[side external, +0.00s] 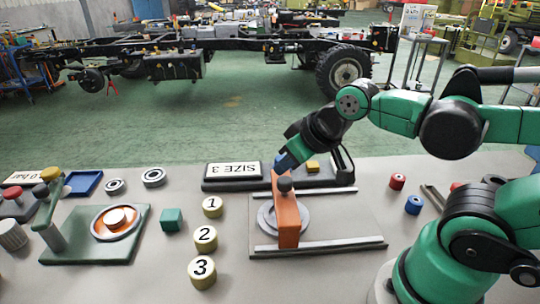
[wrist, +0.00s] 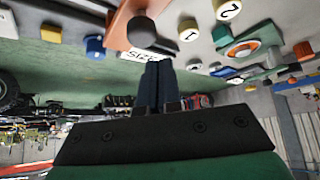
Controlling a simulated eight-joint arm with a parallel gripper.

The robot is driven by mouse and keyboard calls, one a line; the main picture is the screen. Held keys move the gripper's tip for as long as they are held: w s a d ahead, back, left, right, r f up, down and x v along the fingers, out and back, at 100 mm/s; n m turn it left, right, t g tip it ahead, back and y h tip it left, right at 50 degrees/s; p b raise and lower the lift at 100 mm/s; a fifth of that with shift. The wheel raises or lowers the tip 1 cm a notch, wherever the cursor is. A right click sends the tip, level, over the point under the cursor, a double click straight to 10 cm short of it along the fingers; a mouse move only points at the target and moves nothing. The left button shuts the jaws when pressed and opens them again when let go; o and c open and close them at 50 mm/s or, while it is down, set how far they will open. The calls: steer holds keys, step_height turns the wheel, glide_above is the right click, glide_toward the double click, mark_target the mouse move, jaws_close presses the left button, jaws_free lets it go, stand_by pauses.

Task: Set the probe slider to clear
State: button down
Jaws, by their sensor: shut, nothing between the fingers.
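The probe slider is an orange bar (side external: 288,222) with a black knob (side external: 285,184) on top. It lies across a grey plate with two silver rails (side external: 320,246), over a round grey disc (side external: 266,219), part of which it hides. In the wrist view the black knob (wrist: 141,31) shows just beyond my fingertips, with the orange bar (wrist: 122,22) behind it. The closed fingers also show in the wrist view (wrist: 152,68). I cannot tell whether they touch the knob.
A "SIZE 3" sign (side external: 233,171) and a yellow block (side external: 313,166) sit on a dark base behind the slider. Numbered yellow cylinders (side external: 205,239) and a teal cube (side external: 172,219) stand to the left. Red (side external: 398,181) and blue (side external: 414,205) cylinders stand to the right.

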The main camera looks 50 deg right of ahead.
mark_target(285, 179)
stand_by(0.4)
steer(key=c, duration=1)
jaws_free()
steer(key=shift+c, duration=0.2)
steer(key=o, duration=0.3)
steer(key=shift+w+d+r+n+g, duration=0.15)
steer(key=shift+n+g, duration=0.15)
steer(key=shift+g, duration=0.2)
steer(key=shift+o, duration=1.4)
steer(key=shift+w+r+n+g, duration=0.1)
steer(key=shift+r+n+g, duration=0.1)
steer(key=shift+n+g, duration=0.4)
steer(key=g, duration=0.1)
steer(key=n, duration=0.1)
steer(key=n+g, duration=0.1)
steer(key=shift+w+d+r+g, duration=0.25)
steer(key=shift+d+g, duration=0.05)
steer(key=shift+d, duration=0.05)
steer(key=shift+w+d+r+n+g, duration=0.1)
steer(key=shift+n+g, duration=0.45)
steer(key=shift+g, duration=0.05)
steer(key=shift+w+d+r+n+g, duration=0.1)
steer(key=shift+n+g, duration=0.45)
steer(key=shift+g, duration=0.05)
steer(key=shift+s+f, duration=0.1)
steer(key=shift+f, duration=2.7)
jaws_close()
